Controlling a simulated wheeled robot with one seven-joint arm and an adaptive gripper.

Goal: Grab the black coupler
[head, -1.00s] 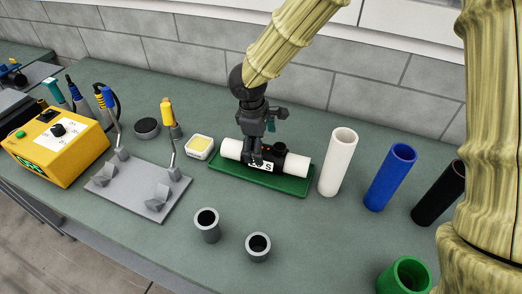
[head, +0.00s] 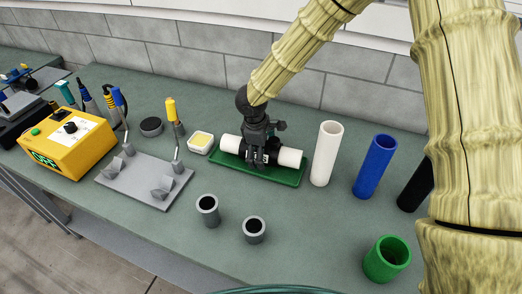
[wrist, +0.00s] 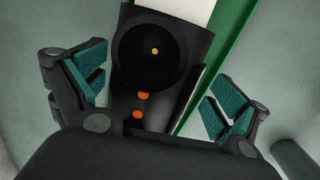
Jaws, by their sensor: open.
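The black coupler (wrist: 190,45) is a dark fitting with a round upright port and orange dots. It sits around the white pipe (head: 291,157), which lies in a green tray (head: 228,170). In the head view the coupler (head: 274,148) is mostly hidden behind my gripper. My gripper (head: 257,162) points down over the coupler. In the wrist view my gripper (wrist: 157,92) is open, with one teal-padded finger on each side of the coupler. Gaps show between the pads and the coupler, so nothing is held.
A white tube (head: 326,153), a blue tube (head: 374,166) and a black tube (head: 415,188) stand right of the tray. A green cup (head: 386,260) and two grey cups (head: 208,211) stand in front. A grey stand (head: 143,181) and a yellow station (head: 66,142) are left.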

